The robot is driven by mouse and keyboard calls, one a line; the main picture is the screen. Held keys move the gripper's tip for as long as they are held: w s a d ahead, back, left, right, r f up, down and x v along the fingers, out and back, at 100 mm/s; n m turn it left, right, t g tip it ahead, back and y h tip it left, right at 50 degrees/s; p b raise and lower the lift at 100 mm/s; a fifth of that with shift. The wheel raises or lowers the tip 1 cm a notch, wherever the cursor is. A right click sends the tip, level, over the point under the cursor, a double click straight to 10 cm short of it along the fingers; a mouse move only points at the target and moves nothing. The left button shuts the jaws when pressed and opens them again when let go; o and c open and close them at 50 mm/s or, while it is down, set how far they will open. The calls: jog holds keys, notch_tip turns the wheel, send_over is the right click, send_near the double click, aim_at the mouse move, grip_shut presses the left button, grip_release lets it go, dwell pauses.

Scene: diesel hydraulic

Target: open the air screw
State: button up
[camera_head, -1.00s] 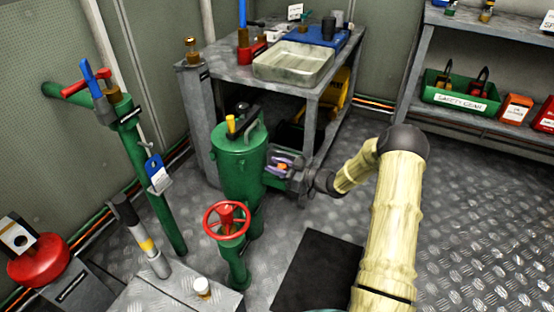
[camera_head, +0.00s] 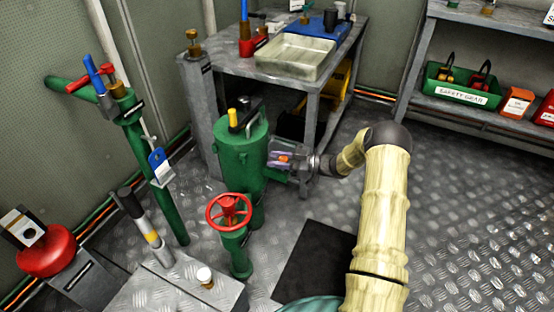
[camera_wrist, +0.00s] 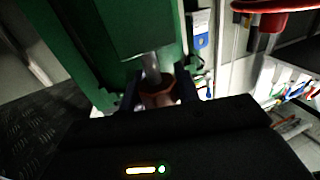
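A tall green cylinder (camera_head: 233,165) stands in the middle of the head view, with a handle and a yellow knob (camera_head: 234,118) on top. My gripper (camera_head: 277,159) is at its right side, with a small orange-brown knob (camera_head: 284,159), which looks like the air screw, between its fingers. In the wrist view, this knob (camera_wrist: 158,92) sits on a metal stem (camera_wrist: 151,68) against the green body. The dark fingers of my gripper (camera_wrist: 158,95) flank it closely. Whether they press on it cannot be told.
A red handwheel (camera_head: 228,211) on a green pipe stands in front of the cylinder. A grey table (camera_head: 228,72) with a tray (camera_head: 292,57) stands behind. Shelves (camera_head: 488,116) with a green safety-gear box (camera_head: 462,86) stand at the right. Floor at right is clear.

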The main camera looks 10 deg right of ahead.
jog(key=o, duration=0.4)
jog(key=shift+c, duration=0.2)
jog(key=p+v, duration=0.5)
jog(key=v, duration=1.2)
jog(key=shift+d+p, duration=0.2)
jog(key=shift+p, duration=0.15)
